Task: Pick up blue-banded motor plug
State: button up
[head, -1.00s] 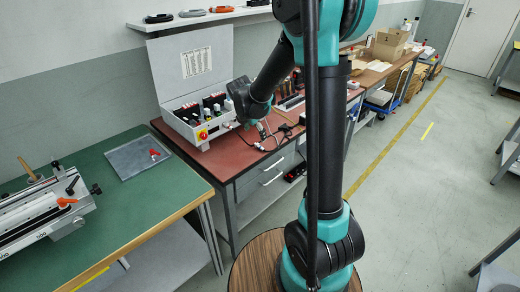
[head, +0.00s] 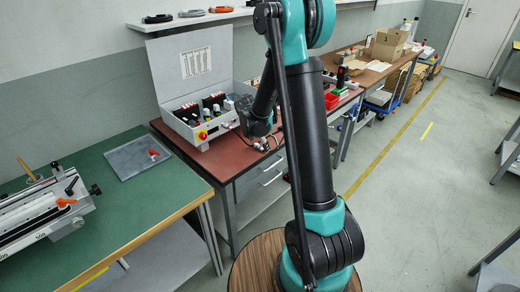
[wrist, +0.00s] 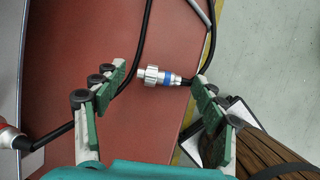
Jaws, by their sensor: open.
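The blue-banded motor plug (wrist: 163,77) is a silver connector with a blue ring, in the wrist view above the middle. It lies over the red-brown bench top near its front edge, with a black cable at its right end. My gripper (wrist: 155,88) is open, with one finger pad on each side of the plug and a gap on both sides. In the head view my gripper (head: 262,145) is over the red-brown bench, in front of the grey control box; the plug is too small there to tell clearly.
The grey control box (head: 197,132) with its lid up stands on the red-brown bench (head: 165,128). Black cables (wrist: 140,45) run near the fingers.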

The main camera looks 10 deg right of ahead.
jog(key=shift+c, duration=0.2)
jog(key=c, duration=1.2)
jog(key=shift+r, duration=0.1)
